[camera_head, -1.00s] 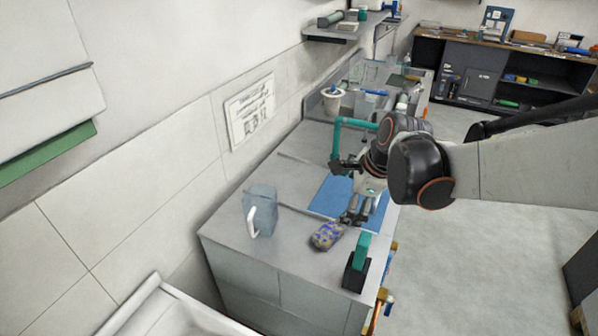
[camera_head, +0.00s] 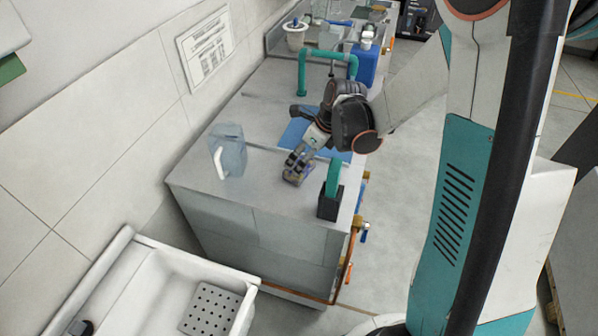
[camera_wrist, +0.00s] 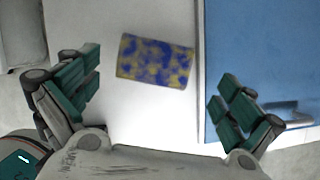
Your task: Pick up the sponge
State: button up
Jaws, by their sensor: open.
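The sponge (camera_wrist: 155,61) is a blue and yellow mottled block lying on the grey counter. In the wrist view it lies ahead of and between the two open green-padded fingers of my gripper (camera_wrist: 158,100), touching neither, with its long side running across the picture. In the head view my gripper (camera_head: 297,160) reaches down over the sponge (camera_head: 297,178) and partly hides it. The fingers are apart and nothing is held.
A clear jug with a white handle (camera_head: 228,152) stands left of the sponge. A black holder with a green item (camera_head: 331,200) stands to the right, near the counter edge. A blue mat (camera_head: 292,133) lies behind. A white sink (camera_head: 118,285) is at the lower left.

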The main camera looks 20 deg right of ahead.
jog(key=shift+s+b+x, duration=0.1)
jog(key=shift+b+x, duration=0.55)
jog(key=shift+x, duration=0.75)
jog(key=shift+s+b+x, duration=0.15)
jog(key=shift+b+x, duration=0.5)
jog(key=shift+x, duration=0.7)
jog(key=shift+a, duration=0.15)
jog(key=c, duration=0.8)
